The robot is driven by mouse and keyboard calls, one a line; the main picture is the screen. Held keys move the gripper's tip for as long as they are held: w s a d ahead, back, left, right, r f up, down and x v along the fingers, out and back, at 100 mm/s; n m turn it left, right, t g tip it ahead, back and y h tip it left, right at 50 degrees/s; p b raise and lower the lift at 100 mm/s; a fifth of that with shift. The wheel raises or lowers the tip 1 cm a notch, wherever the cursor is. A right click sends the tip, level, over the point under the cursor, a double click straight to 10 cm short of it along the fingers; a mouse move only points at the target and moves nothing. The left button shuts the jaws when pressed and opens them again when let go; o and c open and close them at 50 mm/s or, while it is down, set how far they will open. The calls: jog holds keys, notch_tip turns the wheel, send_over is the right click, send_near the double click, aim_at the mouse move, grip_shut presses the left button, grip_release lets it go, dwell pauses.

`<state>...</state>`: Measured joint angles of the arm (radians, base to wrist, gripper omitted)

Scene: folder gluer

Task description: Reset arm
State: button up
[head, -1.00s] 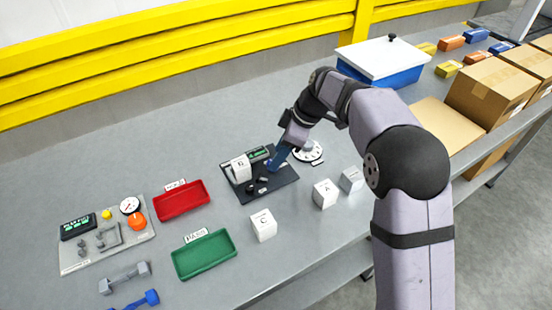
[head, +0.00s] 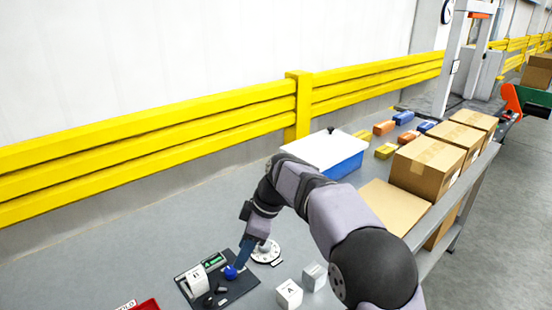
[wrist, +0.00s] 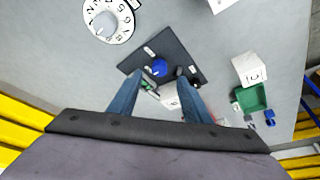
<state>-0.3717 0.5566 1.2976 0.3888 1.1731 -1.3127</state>
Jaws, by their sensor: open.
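My gripper (head: 246,254) is low over a dark panel (head: 241,286) on the table. Its two blue fingers (wrist: 158,90) are spread apart in the wrist view, with nothing held between them. A blue knob (head: 230,272) on the panel is close to the fingertips; the wrist view shows the knob (wrist: 159,67) just beyond them. I cannot tell whether they touch. A white labelled block (head: 196,282) stands on the panel, beside a small green display (head: 213,262). My arm reaches in from the lower right.
A white dial (head: 266,251) lies behind the panel. White cubes (head: 289,293) stand to the right. A blue bin with a white lid (head: 325,149) and cardboard boxes (head: 428,160) are farther back. A red tray (head: 143,306) is at the bottom edge. A yellow rail (head: 150,130) runs along the back.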

jog(key=s+d+f+m+h+p, duration=0.1)
jog(key=s+d+m+h+p, duration=0.1)
jog(key=s+d+m, duration=0.7)
jog(key=s+d+f+m+h+p, duration=0.2)
jog(key=s+d+m+p, duration=0.3)
jog(key=s+d, duration=0.9)
jog(key=d+m, duration=0.3)
jog(key=d, duration=0.1)
jog(key=shift+s+f+m, duration=0.2)
jog(key=shift+f+m, duration=0.05)
jog(key=shift+m, duration=0.15)
